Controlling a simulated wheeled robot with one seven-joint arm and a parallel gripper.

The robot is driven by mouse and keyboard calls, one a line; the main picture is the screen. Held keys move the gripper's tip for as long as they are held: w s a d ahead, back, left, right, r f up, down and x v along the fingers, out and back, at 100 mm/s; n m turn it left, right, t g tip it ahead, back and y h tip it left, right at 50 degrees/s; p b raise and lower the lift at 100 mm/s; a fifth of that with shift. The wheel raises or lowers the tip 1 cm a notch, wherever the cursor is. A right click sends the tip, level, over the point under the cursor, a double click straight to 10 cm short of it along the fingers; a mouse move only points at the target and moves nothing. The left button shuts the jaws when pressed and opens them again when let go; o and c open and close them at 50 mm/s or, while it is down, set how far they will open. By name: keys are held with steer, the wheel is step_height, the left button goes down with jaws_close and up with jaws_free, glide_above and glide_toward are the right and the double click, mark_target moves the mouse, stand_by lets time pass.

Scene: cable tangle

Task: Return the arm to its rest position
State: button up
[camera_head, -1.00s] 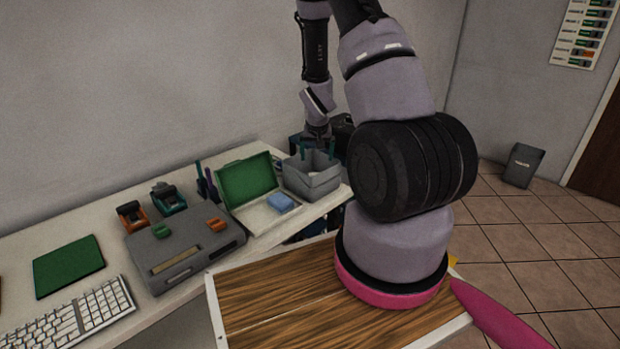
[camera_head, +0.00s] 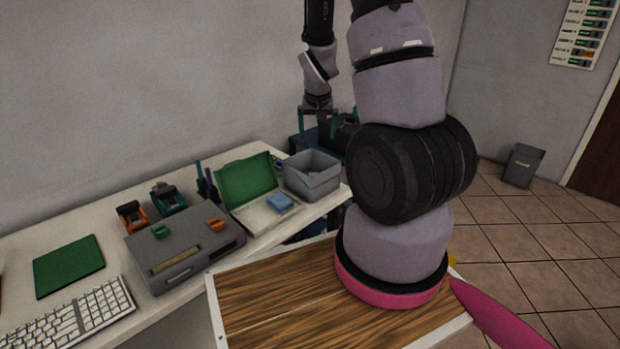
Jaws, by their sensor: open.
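My gripper (camera_head: 318,125) is open, with its two teal fingers pointing down and apart. It hangs above and behind the grey open bin (camera_head: 312,180) at the right end of the desk, clear of the bin's rim. Nothing shows between its fingers. My arm rises from its pink-ringed base at the right and bends over at the top, where part of it leaves the picture.
The white desk (camera_head: 110,220) holds an open green-lidded case (camera_head: 247,178) with a blue block (camera_head: 280,202), a grey device (camera_head: 185,252), a keyboard (camera_head: 75,315) and a green mat (camera_head: 68,266). Dark boxes (camera_head: 340,132) stand behind the bin.

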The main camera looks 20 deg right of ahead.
steer(key=s+a+r+t+y, duration=0.1)
steer(key=s+a+r, duration=0.2)
steer(key=r, duration=0.6)
steer(key=s+a+r+t+y, duration=0.1)
steer(key=s+a+r, duration=0.2)
steer(key=r, duration=0.5)
steer(key=s+a+r+y, duration=0.1)
steer(key=s+a+r, duration=0.2)
steer(key=s+r, duration=0.3)
steer(key=s+a+r+n+t, duration=0.1)
steer(key=s+a+r, duration=0.3)
steer(key=s, duration=0.6)
step_height(320, 180, up, 2)
steer(key=shift+s+a+r+y, duration=0.1)
steer(key=shift+s+a+y, duration=0.1)
steer(key=shift+s+y, duration=0.15)
steer(key=shift+w, duration=0.1)
